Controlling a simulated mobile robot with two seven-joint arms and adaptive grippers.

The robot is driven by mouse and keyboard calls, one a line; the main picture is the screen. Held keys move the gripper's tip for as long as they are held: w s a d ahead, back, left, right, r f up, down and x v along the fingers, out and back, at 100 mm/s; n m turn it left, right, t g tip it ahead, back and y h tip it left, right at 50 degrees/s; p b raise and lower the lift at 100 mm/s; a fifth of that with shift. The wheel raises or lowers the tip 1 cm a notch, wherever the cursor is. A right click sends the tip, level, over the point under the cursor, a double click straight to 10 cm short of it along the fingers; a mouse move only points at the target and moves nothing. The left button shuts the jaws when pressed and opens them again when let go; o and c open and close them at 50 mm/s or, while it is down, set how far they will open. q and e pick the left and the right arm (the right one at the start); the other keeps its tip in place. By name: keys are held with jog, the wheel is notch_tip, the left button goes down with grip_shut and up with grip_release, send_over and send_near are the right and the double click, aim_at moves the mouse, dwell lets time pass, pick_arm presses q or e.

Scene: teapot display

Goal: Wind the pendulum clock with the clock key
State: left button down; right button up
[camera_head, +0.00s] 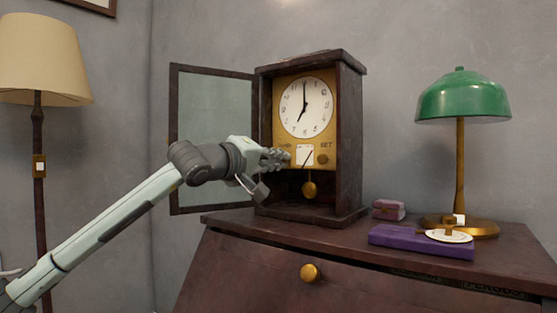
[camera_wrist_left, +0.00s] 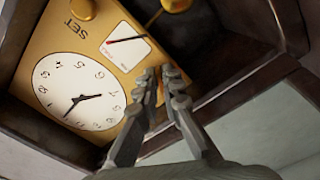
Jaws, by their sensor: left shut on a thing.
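The pendulum clock (camera_head: 347,140) stands on the cabinet with its glass door (camera_head: 214,130) swung open to the left. Its white dial (camera_head: 306,107) shows about seven o'clock. Below the dial are a gauge with a dark needle (camera_head: 304,155), a SET knob (camera_head: 322,159) and a brass pendulum bob (camera_head: 309,189). My left gripper (camera_head: 284,158) is at the lower left of the brass face, its fingers close together. The left wrist view shows its fingertips (camera_wrist_left: 160,80) at the face beside the gauge (camera_wrist_left: 125,43). They are shut on the clock key, which they hide. My right gripper is not in view.
A purple box (camera_head: 400,240) with a white disc (camera_head: 450,236) on it lies right of the clock. A small pink box (camera_head: 388,209) and a green lamp (camera_head: 463,97) stand nearby. The cabinet (camera_head: 250,262) has a brass knob. A floor lamp (camera_head: 40,62) is at left.

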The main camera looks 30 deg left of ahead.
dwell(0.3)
pick_arm(q)
jog(key=c, duration=1.7)
grip_release()
jog(key=shift+s+a, duration=0.25)
jog(key=shift+s, duration=1.75)
jog(key=shift+s+a, duration=0.3)
jog(key=shift+s, duration=1.7)
jog(key=shift+s+a, duration=0.25)
jog(key=shift+s, duration=1.75)
